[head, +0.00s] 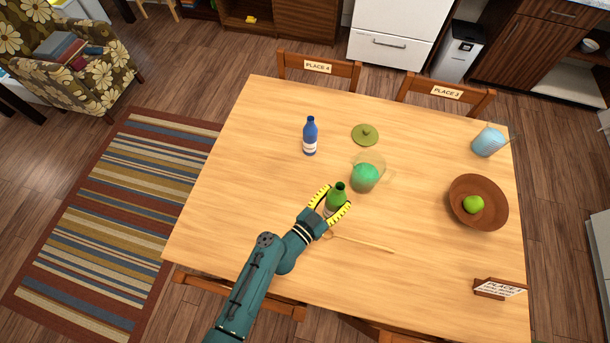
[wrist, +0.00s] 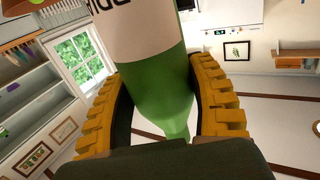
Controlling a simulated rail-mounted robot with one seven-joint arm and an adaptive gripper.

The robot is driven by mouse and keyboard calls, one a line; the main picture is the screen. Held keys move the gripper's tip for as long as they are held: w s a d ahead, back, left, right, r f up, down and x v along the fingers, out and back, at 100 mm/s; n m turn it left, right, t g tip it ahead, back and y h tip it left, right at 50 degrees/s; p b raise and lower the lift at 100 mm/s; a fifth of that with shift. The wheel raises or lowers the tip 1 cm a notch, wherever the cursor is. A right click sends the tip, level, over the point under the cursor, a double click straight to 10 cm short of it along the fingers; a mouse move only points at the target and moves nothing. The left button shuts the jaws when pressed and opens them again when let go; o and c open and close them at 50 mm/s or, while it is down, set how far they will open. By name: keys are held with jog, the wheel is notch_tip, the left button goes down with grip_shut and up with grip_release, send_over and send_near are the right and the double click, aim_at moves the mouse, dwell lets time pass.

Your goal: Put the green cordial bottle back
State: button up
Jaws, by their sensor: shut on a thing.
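The green cordial bottle (head: 338,193) is between the yellow-padded fingers of my gripper (head: 330,204), near the middle of the table in the head view. My gripper is shut on it. The bottle looks roughly upright, dark cap up; I cannot tell whether its base touches the table. In the wrist view the green bottle (wrist: 160,95) with its white label fills the space between the two yellow fingers (wrist: 165,118). Its lower part is hidden in the head view.
A blue bottle (head: 310,136) stands behind left. A green lid (head: 365,133) lies behind the vessel. The table's left is clear.

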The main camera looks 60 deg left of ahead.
jog(key=s+a+f+n+g+y+b, duration=0.1)
jog(key=s+a+n+y+b, duration=0.15)
jog(key=a, duration=0.55)
jog(key=s+a+n+g+y+b, duration=0.1)
jog(key=s+a+y+b, duration=0.15)
jog(key=a, duration=0.55)
notch_tip(320, 180, down, 10)
jog(key=s+b, duration=0.1)
jog(key=b, duration=0.6)
jog(key=o, duration=1.2)
jog(key=shift+s+a+f, duration=0.1)
jog(key=v, duration=0.4)
jog(key=p+v, duration=0.1)
jog(key=v, duration=0.3)
jog(key=r+p+v, duration=0.1)
jog(key=v, duration=0.3)
